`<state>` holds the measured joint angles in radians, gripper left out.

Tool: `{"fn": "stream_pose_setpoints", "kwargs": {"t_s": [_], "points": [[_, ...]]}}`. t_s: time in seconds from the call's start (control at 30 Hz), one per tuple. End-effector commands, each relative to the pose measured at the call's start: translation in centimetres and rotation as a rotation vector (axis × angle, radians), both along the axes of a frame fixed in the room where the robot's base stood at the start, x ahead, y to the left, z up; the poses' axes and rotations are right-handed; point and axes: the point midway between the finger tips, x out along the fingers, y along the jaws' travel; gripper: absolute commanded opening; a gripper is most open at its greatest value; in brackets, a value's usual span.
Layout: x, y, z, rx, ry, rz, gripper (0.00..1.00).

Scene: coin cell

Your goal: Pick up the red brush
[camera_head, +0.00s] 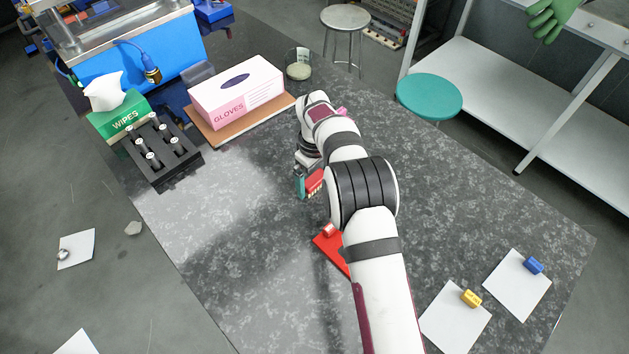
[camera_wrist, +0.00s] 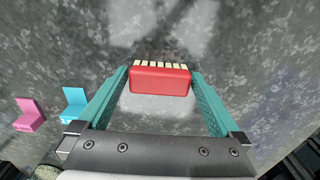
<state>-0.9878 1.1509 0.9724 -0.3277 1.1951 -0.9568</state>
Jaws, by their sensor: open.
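The red brush (camera_wrist: 160,80), a red block with a row of cream bristles, lies between the teal fingers of my gripper (camera_wrist: 160,72) in the wrist view. My gripper is open, with the brush near the fingertips and a narrow gap showing on each side. In the head view the brush (camera_head: 315,180) shows beside the teal finger of my gripper (camera_head: 305,186), partly hidden by my arm. Whether the brush rests on the table or how high the fingers are above it is hard to tell.
A red plate (camera_head: 327,248) is partly hidden under my arm. Pink (camera_wrist: 30,115) and cyan (camera_wrist: 74,104) small blocks lie left in the wrist view. A glove box (camera_head: 236,95), black vial rack (camera_head: 162,152) and glass dish (camera_head: 299,68) stand behind. The table's left middle is clear.

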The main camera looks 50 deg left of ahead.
Motion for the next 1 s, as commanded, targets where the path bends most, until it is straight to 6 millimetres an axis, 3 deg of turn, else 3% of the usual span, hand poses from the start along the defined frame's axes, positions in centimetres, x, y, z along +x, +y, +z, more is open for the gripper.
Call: {"fn": "stream_pose_setpoints", "kwargs": {"t_s": [0.03, 0.3, 0.4, 0.67, 0.93, 1.0], "points": [[0.0, 0.0, 0.0, 0.0, 0.0, 0.0, 0.95], [0.0, 0.0, 0.1, 0.0, 0.0, 0.0, 0.46], [0.0, 0.0, 0.1, 0.0, 0.0, 0.0, 0.32], [0.0, 0.0, 0.4, 0.0, 0.0, -0.001, 0.32], [0.1, 0.0, 4.5, 0.002, -0.002, 0.0, 0.32], [0.9, -1.7, 5.3, -0.001, 0.0, -0.004, 0.32]]}}
